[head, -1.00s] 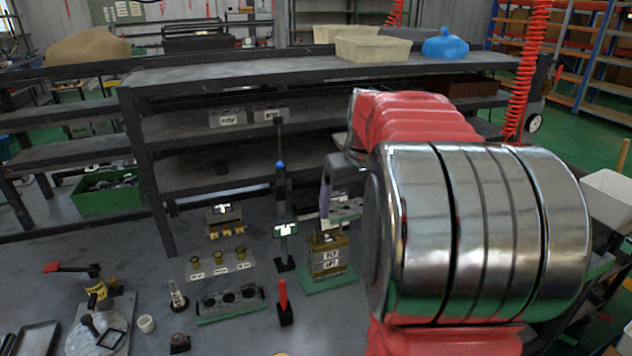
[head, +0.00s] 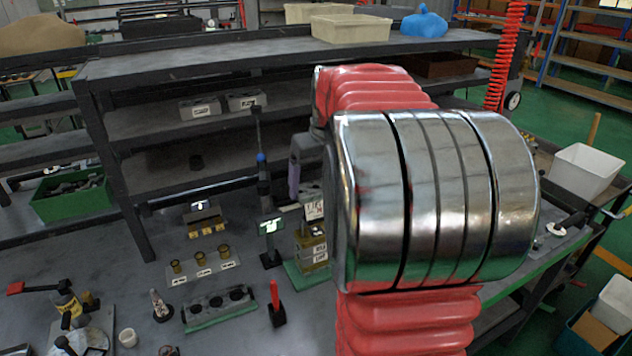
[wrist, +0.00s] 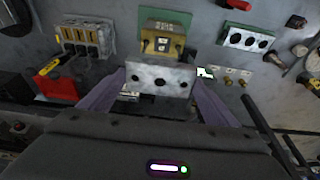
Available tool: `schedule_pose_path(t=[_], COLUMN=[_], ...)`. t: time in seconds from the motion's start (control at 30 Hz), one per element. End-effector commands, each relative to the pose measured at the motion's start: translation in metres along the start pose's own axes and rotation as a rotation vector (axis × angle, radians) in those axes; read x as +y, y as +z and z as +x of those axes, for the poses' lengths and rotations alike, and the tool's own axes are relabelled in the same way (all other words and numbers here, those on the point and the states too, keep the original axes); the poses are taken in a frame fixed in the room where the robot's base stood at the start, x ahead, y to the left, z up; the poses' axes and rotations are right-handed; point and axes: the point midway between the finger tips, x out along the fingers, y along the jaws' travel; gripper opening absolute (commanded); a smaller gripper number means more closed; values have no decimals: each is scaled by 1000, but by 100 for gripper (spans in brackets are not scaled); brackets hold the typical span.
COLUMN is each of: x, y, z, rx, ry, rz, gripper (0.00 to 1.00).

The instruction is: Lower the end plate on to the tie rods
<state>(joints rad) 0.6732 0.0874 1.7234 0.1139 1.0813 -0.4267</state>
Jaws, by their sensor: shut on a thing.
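The end plate (wrist: 146,75) is a pale grey slab with several dark holes. In the wrist view it sits between the purple fingers of my gripper (wrist: 160,81), which are shut on its two ends. A brass-coloured stack (head: 313,250) with white labels stands on a green base (head: 303,281) below the gripper. In the wrist view a yellow block (wrist: 163,38) on green lies just beyond the plate. I cannot make out the tie rods.
A row of brass cups (head: 201,258), a holed block on green (head: 220,304) and a red-handled tool (head: 274,296) stand left of the stack. A dark post (head: 261,170) rises close behind. A white bin (head: 583,172) is at right.

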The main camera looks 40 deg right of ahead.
Motion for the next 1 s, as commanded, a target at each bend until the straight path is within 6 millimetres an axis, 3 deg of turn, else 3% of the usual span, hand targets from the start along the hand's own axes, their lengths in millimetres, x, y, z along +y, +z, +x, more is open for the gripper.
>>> schedule_pose_path(t=[1.0], x=[-1], y=[15], z=[54], rx=[0], ry=[0], rz=[-2], gripper=[52])
